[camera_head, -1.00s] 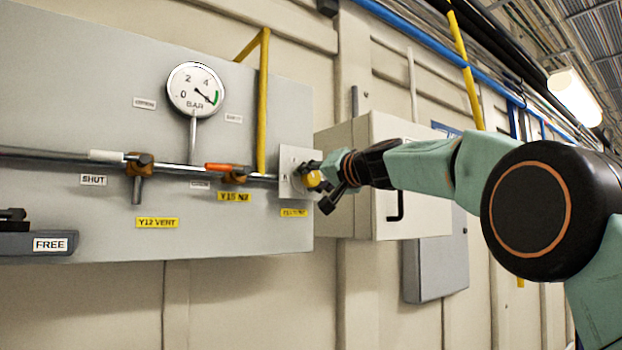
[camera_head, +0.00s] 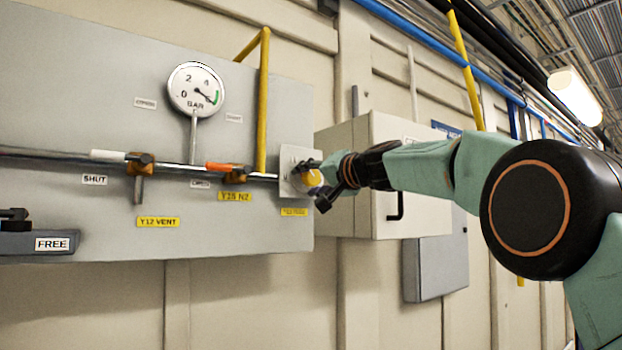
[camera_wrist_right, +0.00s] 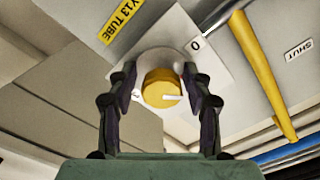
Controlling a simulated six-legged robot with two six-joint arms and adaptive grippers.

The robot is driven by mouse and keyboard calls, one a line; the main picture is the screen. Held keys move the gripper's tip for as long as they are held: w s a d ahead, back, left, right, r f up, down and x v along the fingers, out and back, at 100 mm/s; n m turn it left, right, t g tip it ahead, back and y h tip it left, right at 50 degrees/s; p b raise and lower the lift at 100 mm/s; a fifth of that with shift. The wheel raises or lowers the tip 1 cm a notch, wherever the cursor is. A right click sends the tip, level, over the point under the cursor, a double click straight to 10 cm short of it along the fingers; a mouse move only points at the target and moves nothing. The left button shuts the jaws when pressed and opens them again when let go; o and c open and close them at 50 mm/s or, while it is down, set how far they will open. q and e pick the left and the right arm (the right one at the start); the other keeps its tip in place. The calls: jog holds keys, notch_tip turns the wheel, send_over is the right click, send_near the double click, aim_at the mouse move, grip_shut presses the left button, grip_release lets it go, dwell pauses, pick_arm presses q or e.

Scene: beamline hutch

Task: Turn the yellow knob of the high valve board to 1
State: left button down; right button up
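The yellow knob (camera_head: 306,179) sits on a pale square plate (camera_head: 291,160) at the right end of the grey valve board (camera_head: 230,215). In the right wrist view the knob (camera_wrist_right: 161,88) shows face-on with a white pointer line toward the right of the picture. A "0" mark (camera_wrist_right: 196,44) is on the plate; another mark left of the knob is partly hidden and unreadable. My right gripper (camera_head: 317,182) is at the knob. In the wrist view its fingers (camera_wrist_right: 160,90) stand open on both sides of the knob, with small gaps visible.
A gauge (camera_head: 195,90), a lever valve with an orange handle (camera_head: 222,167) and one with a white handle (camera_head: 110,155) are on the board. A yellow pipe (camera_head: 263,105) rises beside the plate. A beige cabinet (camera_head: 385,165) stands right behind my right gripper.

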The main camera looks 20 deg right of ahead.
jog(key=shift+o, duration=0.7)
jog(key=shift+r, duration=0.15)
jog(key=shift+w+d, duration=0.1)
jog(key=shift+d, duration=0.1)
jog(key=shift+s+d+r, duration=0.15)
jog(key=shift+s, duration=0.4)
jog(key=v, duration=1)
jog(key=shift+s+d+f, duration=0.15)
jog(key=shift+s+f, duration=0.05)
jog(key=shift+s, duration=0.2)
jog(key=shift+w, duration=0.1)
